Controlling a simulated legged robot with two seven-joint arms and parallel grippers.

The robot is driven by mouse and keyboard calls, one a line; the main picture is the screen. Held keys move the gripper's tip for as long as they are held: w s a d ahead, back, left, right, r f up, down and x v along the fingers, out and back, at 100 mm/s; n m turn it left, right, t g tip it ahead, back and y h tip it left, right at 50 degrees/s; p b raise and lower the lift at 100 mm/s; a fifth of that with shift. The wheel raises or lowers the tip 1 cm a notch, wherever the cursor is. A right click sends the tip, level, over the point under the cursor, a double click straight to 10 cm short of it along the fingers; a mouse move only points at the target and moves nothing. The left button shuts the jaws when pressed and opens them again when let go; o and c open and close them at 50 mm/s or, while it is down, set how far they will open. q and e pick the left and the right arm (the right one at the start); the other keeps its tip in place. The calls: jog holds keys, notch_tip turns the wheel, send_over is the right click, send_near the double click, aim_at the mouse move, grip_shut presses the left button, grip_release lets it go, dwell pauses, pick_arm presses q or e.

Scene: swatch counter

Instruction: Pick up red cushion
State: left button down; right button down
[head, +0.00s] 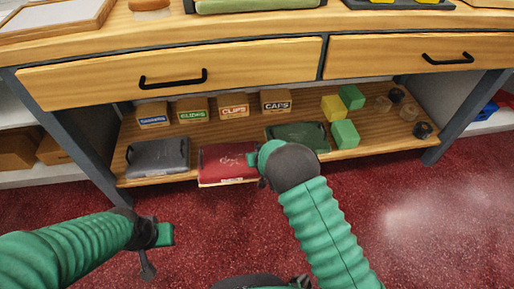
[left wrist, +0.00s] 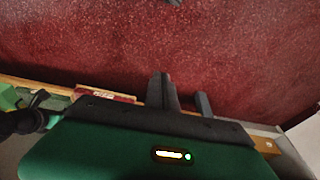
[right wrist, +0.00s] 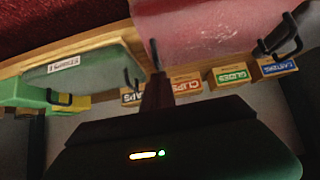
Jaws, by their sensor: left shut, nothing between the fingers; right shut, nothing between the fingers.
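The red cushion (head: 222,163) lies flat on the low shelf between a grey pad and a dark green one, with a pale label on its front edge. It fills the top of the right wrist view (right wrist: 200,30) and shows small in the left wrist view (left wrist: 105,93). My right gripper (head: 256,160) is shut and empty at the cushion's right side; the head view does not show clearly whether it touches. Its fingers (right wrist: 155,75) point toward the cushion in the right wrist view. My left gripper (head: 165,235) is shut and empty over the floor, in front of the shelf.
The grey pad (head: 158,157) and the green pad (head: 298,136) flank the cushion. Small labelled boxes (head: 233,105) stand behind. Green and yellow blocks (head: 345,133) sit to the right. Drawers (head: 180,75) overhang the shelf. The red floor (head: 400,215) in front is clear.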

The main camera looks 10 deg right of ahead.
pick_arm(q)
jog(key=c, duration=1.5)
grip_release()
jog(key=shift+o, duration=0.7)
jog(key=w+f+t, duration=0.3)
jog(key=w+f, duration=0.1)
jog(key=w, duration=0.9)
jog(key=shift+m, duration=0.3)
jog(key=w+d+f+t, duration=0.1)
jog(key=w+f+t, duration=0.45)
jog(key=w, duration=0.65)
jog(key=s+d+f+m+t+h, duration=0.1)
jog(key=d+f+t+h, duration=0.3)
jog(key=f, duration=0.6)
jog(key=shift+m+t, duration=0.4)
jog(key=shift+t, duration=0.85)
